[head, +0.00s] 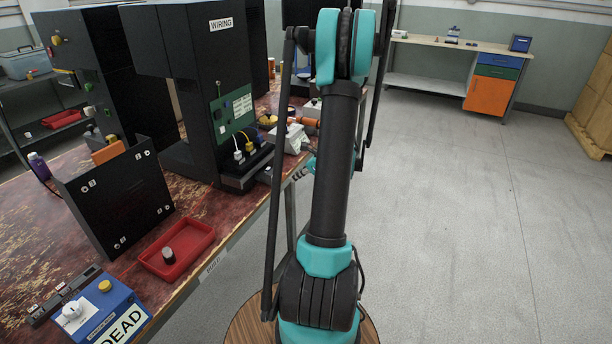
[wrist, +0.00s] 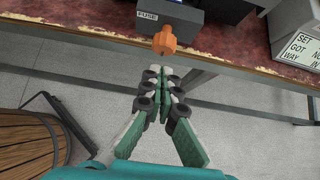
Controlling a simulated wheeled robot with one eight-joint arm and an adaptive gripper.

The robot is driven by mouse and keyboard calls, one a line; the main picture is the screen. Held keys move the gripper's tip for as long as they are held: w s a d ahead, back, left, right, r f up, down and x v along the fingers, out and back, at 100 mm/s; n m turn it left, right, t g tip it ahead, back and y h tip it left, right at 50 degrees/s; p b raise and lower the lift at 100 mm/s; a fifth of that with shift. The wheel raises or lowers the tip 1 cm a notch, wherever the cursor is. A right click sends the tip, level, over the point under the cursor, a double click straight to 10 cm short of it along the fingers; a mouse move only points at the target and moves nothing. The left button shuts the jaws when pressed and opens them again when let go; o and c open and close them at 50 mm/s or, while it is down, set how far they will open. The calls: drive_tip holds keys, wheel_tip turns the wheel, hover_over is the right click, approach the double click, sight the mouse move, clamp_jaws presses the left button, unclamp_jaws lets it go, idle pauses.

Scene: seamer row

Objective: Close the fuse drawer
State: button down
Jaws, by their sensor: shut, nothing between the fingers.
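The fuse drawer shows in the wrist view as a dark grey front (wrist: 190,22) with a white FUSE label, at the edge of the worn red bench. An orange handle (wrist: 165,40) sticks out from it over the bench edge. How far the drawer stands out cannot be told from this angle. My gripper (wrist: 164,76) is shut and empty, its fingertips just below the handle in the picture, apparently apart from it.
The bench (head: 40,240) runs along the left with a black WIRING cabinet (head: 215,90), a red tray (head: 178,250) and a blue DEAD box (head: 105,310). A white lettered sign (wrist: 297,45) stands right of the drawer. The grey floor (head: 450,200) to the right is clear.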

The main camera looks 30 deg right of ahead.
sight(275, 169)
drive_tip(key=shift+w+a, duration=0.6)
drive_tip(key=shift+w, duration=0.2)
drive_tip(key=w+a, duration=0.1)
drive_tip(key=w, duration=0.1)
drive_tip(key=w+a, duration=0.3)
drive_tip(key=w, duration=0.1)
drive_tip(key=shift+a, duration=0.25)
